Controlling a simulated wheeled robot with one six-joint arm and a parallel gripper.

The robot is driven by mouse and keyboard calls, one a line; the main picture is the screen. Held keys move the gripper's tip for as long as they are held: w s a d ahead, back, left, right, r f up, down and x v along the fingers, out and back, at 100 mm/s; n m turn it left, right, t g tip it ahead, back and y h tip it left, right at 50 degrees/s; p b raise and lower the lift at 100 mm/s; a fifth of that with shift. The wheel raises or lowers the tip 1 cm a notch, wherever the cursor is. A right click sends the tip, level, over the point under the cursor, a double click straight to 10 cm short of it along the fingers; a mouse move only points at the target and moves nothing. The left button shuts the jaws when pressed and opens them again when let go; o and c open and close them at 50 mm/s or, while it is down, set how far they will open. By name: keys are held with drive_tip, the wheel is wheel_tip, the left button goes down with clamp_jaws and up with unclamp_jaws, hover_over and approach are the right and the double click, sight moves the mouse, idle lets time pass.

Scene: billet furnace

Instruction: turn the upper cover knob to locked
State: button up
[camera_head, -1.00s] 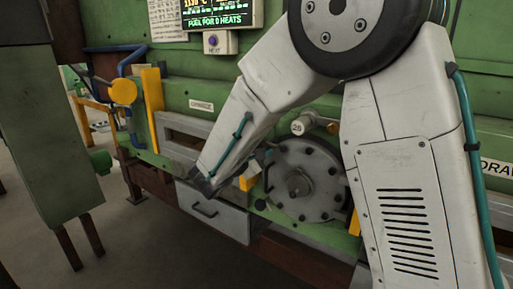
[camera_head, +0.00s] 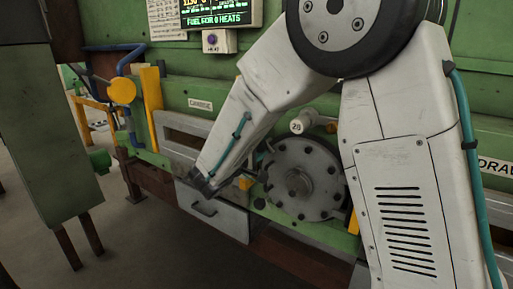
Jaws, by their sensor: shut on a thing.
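The round grey bolted cover (camera_head: 321,185) stands on the green furnace front, with a hub at its middle. A small dark knob (camera_head: 260,203) sits at its lower left edge. My forearm slopes down to the left of the cover, and its wrist ends in front of the drawer. My gripper (camera_head: 263,163) is small and dark at the cover's upper left edge, partly hidden by my wrist. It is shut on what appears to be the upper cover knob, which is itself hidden. The knob's angle cannot be read.
A grey drawer (camera_head: 213,215) with a handle is below my wrist. A white round part marked 28 (camera_head: 301,122) is above the cover. A yellow post (camera_head: 152,103) and yellow disc (camera_head: 122,91) stand at the left. A lit display (camera_head: 220,13) is above.

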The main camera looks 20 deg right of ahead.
drive_tip(key=shift+d, duration=0.1)
idle(0.4)
drive_tip(key=o, duration=1)
drive_tip(key=shift+d, duration=0.1)
drive_tip(key=shift+c, duration=0.2)
drive_tip(key=v, duration=0.8)
